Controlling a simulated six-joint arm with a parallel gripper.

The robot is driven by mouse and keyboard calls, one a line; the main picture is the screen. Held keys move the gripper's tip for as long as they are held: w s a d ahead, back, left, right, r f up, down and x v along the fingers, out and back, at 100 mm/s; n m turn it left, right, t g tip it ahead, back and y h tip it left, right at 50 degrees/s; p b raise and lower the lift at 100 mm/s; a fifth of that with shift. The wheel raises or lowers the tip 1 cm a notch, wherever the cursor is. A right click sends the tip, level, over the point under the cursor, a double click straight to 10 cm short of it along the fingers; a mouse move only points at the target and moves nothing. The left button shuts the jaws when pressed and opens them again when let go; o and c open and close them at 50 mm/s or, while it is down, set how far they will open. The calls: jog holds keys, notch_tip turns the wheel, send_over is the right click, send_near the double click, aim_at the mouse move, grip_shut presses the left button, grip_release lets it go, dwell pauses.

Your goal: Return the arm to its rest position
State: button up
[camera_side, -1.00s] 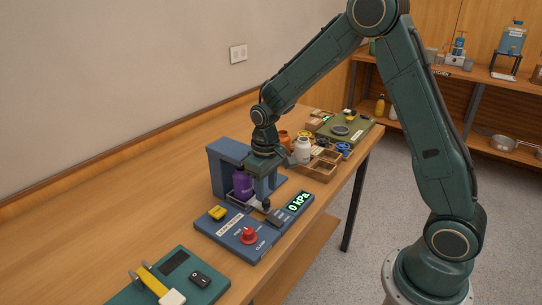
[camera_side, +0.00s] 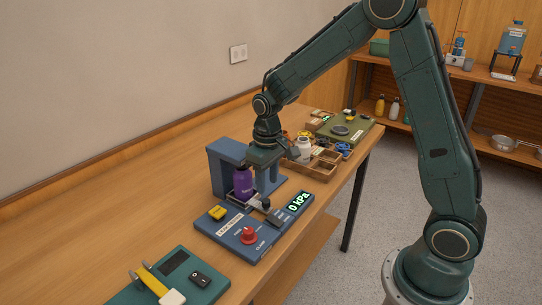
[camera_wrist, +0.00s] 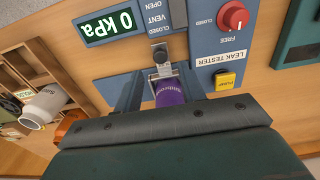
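My gripper (camera_side: 268,178) hangs from the wrist over the leak tester (camera_side: 228,228), pointing down, close to a purple bottle (camera_side: 243,182). The bottle's hidden end cannot be seen there.
The tester's display (camera_side: 298,202) reads 0 kPa; a red knob (camera_side: 249,235) and yellow pump button (camera_side: 217,212) are in front. A wooden tray (camera_side: 322,168) and white bottle (camera_side: 303,149) stand just behind my gripper. The left tabletop is clear.

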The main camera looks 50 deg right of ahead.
jog(key=s+a+r+t, duration=0.2)
jog(key=s+r+t, duration=0.1)
jog(key=s+r, duration=0.9)
jog(key=s+a+r+t, duration=0.1)
jog(key=s+r, duration=0.4)
jog(key=s, duration=0.6)
jog(key=shift+r+t, duration=0.15)
jog(key=shift+t, duration=0.55)
